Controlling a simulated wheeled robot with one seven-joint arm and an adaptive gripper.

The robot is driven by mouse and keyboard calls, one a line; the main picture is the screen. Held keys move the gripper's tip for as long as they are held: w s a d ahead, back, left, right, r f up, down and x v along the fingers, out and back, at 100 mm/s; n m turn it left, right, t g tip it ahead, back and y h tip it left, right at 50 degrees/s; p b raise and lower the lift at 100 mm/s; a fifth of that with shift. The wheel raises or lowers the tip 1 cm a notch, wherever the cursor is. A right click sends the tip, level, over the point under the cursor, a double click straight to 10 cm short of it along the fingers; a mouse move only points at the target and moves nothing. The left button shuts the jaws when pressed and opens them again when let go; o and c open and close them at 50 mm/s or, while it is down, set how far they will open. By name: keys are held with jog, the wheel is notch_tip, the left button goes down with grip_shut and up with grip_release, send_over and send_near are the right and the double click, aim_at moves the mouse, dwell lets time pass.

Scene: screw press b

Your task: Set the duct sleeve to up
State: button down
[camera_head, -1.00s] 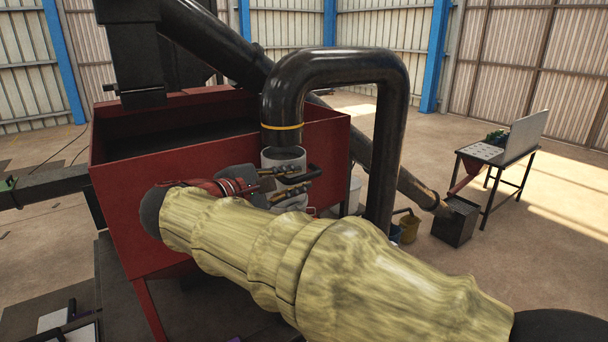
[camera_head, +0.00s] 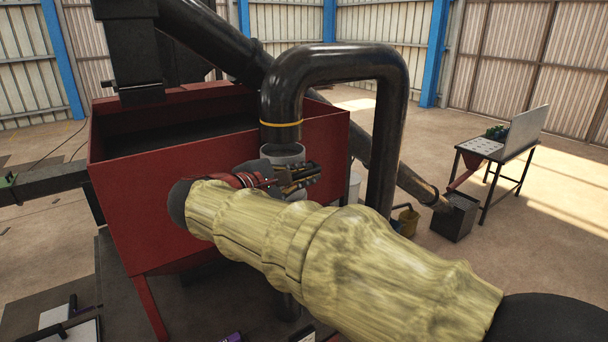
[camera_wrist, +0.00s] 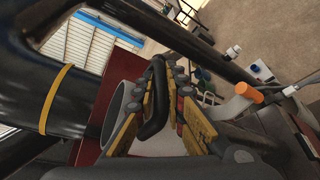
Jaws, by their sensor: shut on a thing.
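The duct sleeve (camera_head: 282,153) is a grey, open-topped cylinder just below the black pipe's downturned mouth. A gap shows between its rim and the yellow band (camera_head: 282,124) on the pipe. My gripper (camera_head: 312,172) is in front of the sleeve and hides much of its lower part. In the wrist view my gripper's yellow-and-black fingers (camera_wrist: 160,88) are shut on the sleeve's black loop handle (camera_wrist: 153,118). The sleeve (camera_wrist: 119,110) shows there left of the fingers, with the yellow band (camera_wrist: 55,98) further left.
A red hopper (camera_head: 215,150) stands directly behind and left of my arm. The black pipe (camera_head: 392,140) bends down just right of the sleeve. An orange-tipped grey lever (camera_wrist: 247,92) shows right of my fingers. A table (camera_head: 500,150) stands far right.

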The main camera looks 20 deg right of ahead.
jog(key=shift+r, duration=0.1)
dwell(0.6)
notch_tip(320, 180, up, 8)
jog(key=p, duration=0.3)
jog(key=c, duration=2.2)
grip_release()
jog(key=shift+o, duration=0.3)
jog(key=shift+f, duration=0.2)
jog(key=shift+f, duration=0.2)
jog(key=v, duration=1.2)
jog(key=shift+a+f, duration=0.1)
